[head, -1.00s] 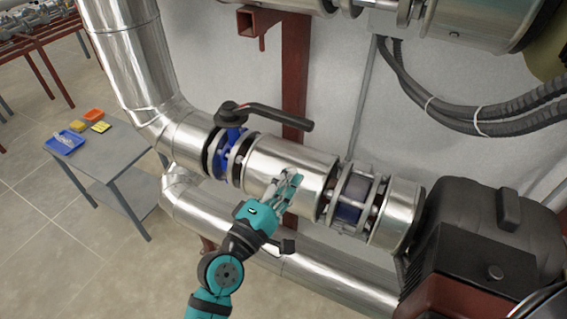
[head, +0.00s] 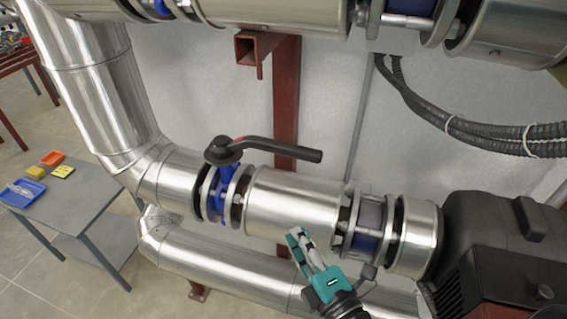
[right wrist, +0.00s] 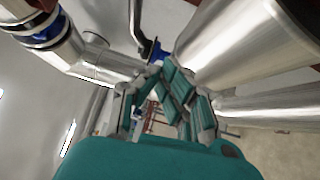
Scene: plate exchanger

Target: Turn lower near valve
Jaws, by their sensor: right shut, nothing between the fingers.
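The lower valve has a blue body (head: 224,187) and a long black lever handle (head: 285,150). The lever lies along the pipe, pointing right from its pivot on top of the valve. In the head view, my right gripper (head: 296,237) is below and right of the lever, in front of the silver pipe. It is shut and empty, clear of the lever. In the right wrist view, its fingers (right wrist: 165,75) come together in the middle, and a small blue and black part, seemingly the valve, shows just beyond them. My left gripper is not in view.
A silver pipe (head: 292,200) runs right from the valve to a flanged section and a black motor (head: 500,225). Another pipe (head: 215,255) runs below. A red steel post (head: 286,100) stands behind. A grey table (head: 75,205) with small trays is at left.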

